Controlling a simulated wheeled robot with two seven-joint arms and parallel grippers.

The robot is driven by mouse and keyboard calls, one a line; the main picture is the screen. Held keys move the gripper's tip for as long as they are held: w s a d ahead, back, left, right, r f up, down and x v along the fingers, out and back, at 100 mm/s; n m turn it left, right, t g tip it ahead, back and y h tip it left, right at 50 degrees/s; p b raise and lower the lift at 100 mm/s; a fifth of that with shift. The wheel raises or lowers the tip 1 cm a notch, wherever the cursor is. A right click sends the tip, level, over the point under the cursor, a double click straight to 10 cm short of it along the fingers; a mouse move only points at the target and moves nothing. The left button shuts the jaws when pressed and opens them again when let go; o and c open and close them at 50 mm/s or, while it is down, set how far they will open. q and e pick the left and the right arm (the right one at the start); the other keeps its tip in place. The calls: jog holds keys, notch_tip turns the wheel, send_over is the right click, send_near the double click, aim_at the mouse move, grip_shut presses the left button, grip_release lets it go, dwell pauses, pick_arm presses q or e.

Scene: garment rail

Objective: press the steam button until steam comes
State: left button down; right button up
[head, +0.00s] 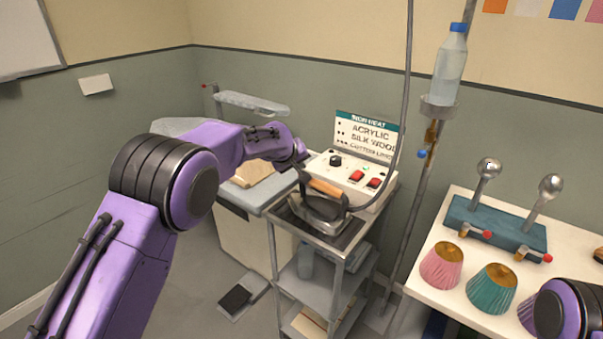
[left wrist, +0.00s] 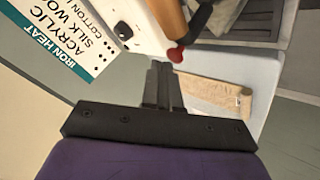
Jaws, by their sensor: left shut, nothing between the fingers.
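The iron (head: 322,212) with a wooden handle rests on top of the grey trolley. In the left wrist view, a red button (left wrist: 176,54) shows by the end of its wooden handle (left wrist: 166,18). My left gripper (head: 302,172) is shut and empty, just above and behind the handle's left end. In the left wrist view its fingertips (left wrist: 160,66) are close to the red button; I cannot tell whether they touch it. No steam shows. A white control box (head: 352,178) with a black knob and two red switches stands behind the iron. My right gripper is out of view.
An iron heat sign (head: 368,137) stands behind the control box. A hose and a stand with a water bottle (head: 450,62) rise right of the trolley (head: 322,278). A white table (head: 432,262) with coloured cups is at right. A foot pedal (head: 236,298) lies on the floor.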

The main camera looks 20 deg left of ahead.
pick_arm(q)
jog(key=shift+f, duration=0.45)
dwell(0.5)
jog(key=shift+r+p, duration=0.85)
jog(key=shift+p, duration=0.25)
jog(key=shift+r, duration=0.1)
notch_tip(320, 180, up, 5)
jog(key=p, duration=0.5)
jog(key=shift+p, duration=0.35)
jog(key=shift+w, duration=0.1)
